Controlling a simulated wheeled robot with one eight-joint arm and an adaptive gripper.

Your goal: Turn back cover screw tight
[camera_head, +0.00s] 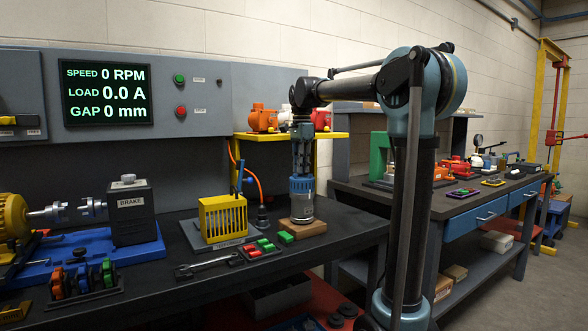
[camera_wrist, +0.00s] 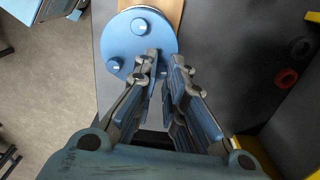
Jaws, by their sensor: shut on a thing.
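A motor (camera_head: 302,207) stands upright on a wooden block on the dark bench, its blue back cover facing up. In the wrist view the round blue back cover (camera_wrist: 150,38) shows from above, with two pale-topped cover screws, one near the top (camera_wrist: 138,26) and one at the left (camera_wrist: 113,65). My gripper (camera_wrist: 166,62) points down at the lower right edge of the cover. Its fingers are nearly together over that edge, shut on a screw that they hide. In the head view my gripper (camera_head: 301,160) is directly above the motor.
The wooden block (camera_head: 303,228) sits near the bench edge. Left of it are a yellow slotted unit (camera_head: 223,219), red and green blocks (camera_head: 264,245), a wrench (camera_head: 203,265) and a brake unit (camera_head: 130,213). A yellow shelf with orange motors (camera_head: 263,119) stands behind.

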